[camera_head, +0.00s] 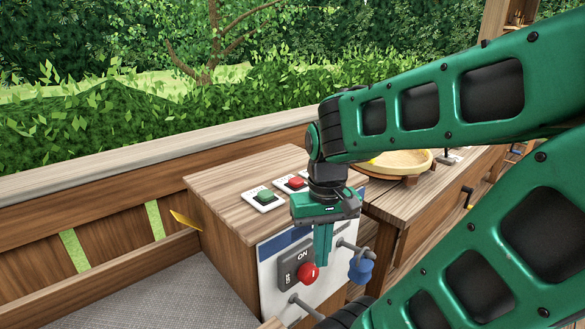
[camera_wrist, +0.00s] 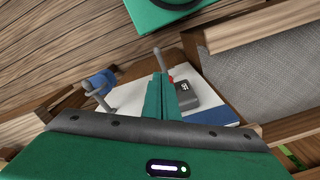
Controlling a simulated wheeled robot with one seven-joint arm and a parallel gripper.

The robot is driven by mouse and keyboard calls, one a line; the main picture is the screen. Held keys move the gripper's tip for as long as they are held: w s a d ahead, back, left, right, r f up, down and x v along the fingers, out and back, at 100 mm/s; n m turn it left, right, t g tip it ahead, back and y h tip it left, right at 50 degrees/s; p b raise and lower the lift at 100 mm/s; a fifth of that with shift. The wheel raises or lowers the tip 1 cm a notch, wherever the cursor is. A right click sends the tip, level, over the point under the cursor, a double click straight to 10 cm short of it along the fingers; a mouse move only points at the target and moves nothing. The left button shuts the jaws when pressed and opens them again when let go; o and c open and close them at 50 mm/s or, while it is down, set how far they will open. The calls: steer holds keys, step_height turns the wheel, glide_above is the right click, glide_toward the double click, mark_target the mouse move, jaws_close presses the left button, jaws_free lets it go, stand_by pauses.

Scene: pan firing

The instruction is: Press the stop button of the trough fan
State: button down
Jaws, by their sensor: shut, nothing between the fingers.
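A red push button (camera_head: 295,183) and a green push button (camera_head: 265,197) sit on white plates on the wooden counter top. A grey switch box (camera_head: 291,262) marked ON, with a red round knob (camera_head: 308,273), is on the white front panel (camera_head: 267,275). I cannot tell from labels which control belongs to the trough fan. My gripper (camera_head: 322,262) is shut and empty, pointing down in front of the panel, close to the red knob; contact is unclear. In the wrist view my fingers (camera_wrist: 165,84) partly cover the grey box (camera_wrist: 186,93) and red knob (camera_wrist: 171,79).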

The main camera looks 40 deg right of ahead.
step_height(320, 180, up, 24)
steer(key=r+m, duration=0.1)
steer(key=m, duration=1.1)
glide_above(296, 179)
steer(key=shift+f, duration=0.25)
steer(key=shift+f, duration=0.15)
step_height(296, 179, down, 14)
steer(key=shift+r, duration=0.1)
